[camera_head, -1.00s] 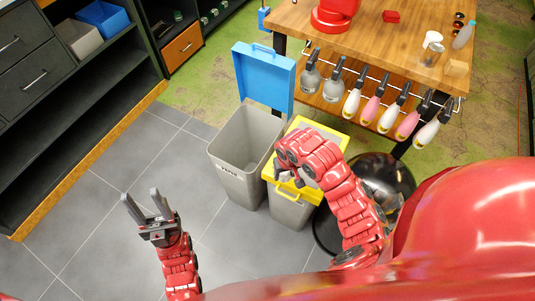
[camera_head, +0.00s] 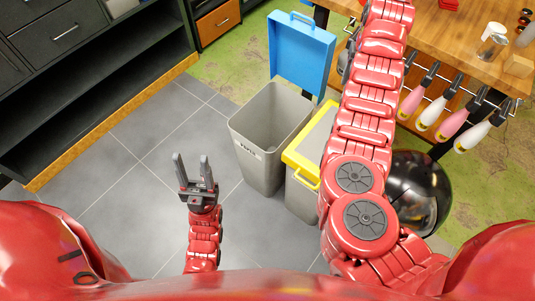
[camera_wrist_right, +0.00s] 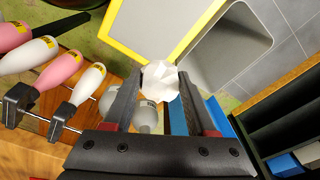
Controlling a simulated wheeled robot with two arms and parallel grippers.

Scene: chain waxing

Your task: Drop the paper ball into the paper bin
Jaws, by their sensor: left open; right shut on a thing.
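The crumpled white paper ball (camera_wrist_right: 160,79) sits between the finger ends of my right gripper (camera_wrist_right: 160,92), which is shut on it in the right wrist view. The head view shows my right arm reaching past the top edge, with its gripper out of frame. The paper bin (camera_head: 262,168) is a grey open-topped bin with dark lettering and a raised blue lid (camera_head: 302,52). Its grey opening (camera_wrist_right: 240,45) shows beyond the ball, up and to the right, in the wrist view. My left gripper (camera_head: 192,164) is open and empty, left of the bin.
A grey bin with a yellow-framed lid (camera_head: 300,160) stands right beside the paper bin. A glossy black round container (camera_head: 425,190) is further right. The wooden table (camera_head: 450,62) carries a rail with hanging bottles. Dark shelves (camera_head: 100,90) line the left; grey floor lies between.

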